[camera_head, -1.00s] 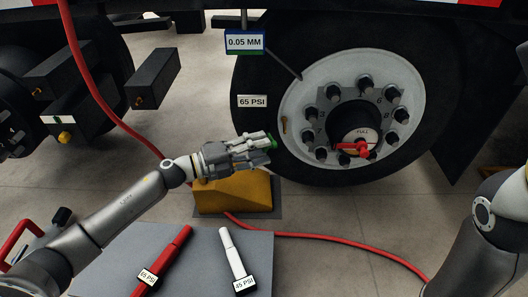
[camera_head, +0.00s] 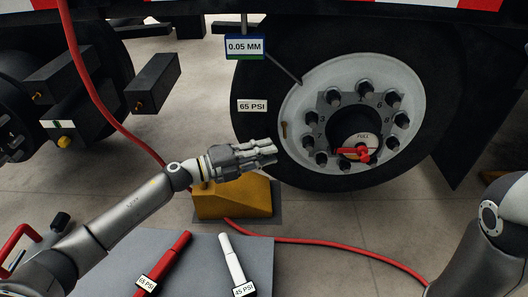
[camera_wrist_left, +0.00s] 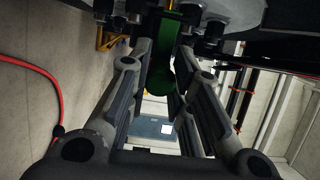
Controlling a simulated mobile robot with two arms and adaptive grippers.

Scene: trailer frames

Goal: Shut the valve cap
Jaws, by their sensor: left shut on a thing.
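The green valve cap (camera_wrist_left: 160,66) is between the fingers of my left gripper (camera_head: 271,152), which is shut on it. In the wrist view, a small yellow piece (camera_wrist_left: 172,5) shows at the cap's far end; I cannot tell whether it touches the cap. In the head view the gripper hides the cap. The brass valve stem (camera_head: 284,129) shows on the wheel rim (camera_head: 300,88), just above and right of the gripper's fingertips. My right gripper is out of view.
A red handle on the hub (camera_head: 355,153) points across the wheel centre. A yellow wheel chock (camera_head: 232,201) lies below my gripper. A grey table (camera_head: 195,262) holds a red gauge (camera_head: 165,263) and a white gauge (camera_head: 232,262). A red hose (camera_head: 320,241) crosses the floor.

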